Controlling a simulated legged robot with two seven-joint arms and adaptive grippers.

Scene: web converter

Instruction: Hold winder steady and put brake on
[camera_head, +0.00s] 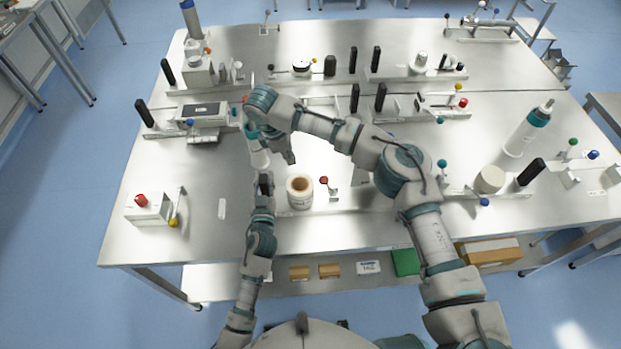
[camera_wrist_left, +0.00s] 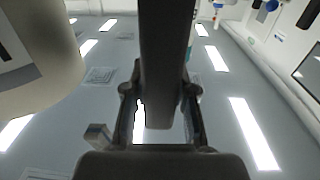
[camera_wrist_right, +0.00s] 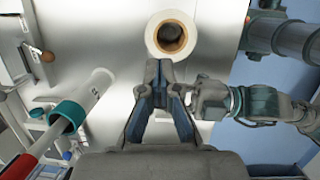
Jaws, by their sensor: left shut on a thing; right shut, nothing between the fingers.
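A white roll with a brown core (camera_head: 300,186) stands on the steel table in front of me, apparently the winder's; it also shows in the right wrist view (camera_wrist_right: 170,37). My left gripper (camera_head: 265,184) is just left of it. In the left wrist view the left gripper (camera_wrist_left: 160,125) is shut on a dark upright bar (camera_wrist_left: 163,45); what the bar belongs to is unclear. My right gripper (camera_head: 289,157) is shut and empty above the table, near the roll; its fingertips (camera_wrist_right: 158,72) point towards the roll. I cannot tell which part is the brake.
A white and teal cylinder (camera_wrist_right: 80,105) is left of my right gripper. A small white roll (camera_head: 489,179) and a black handle (camera_head: 531,172) are at the right. The front left tabletop is mostly bare.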

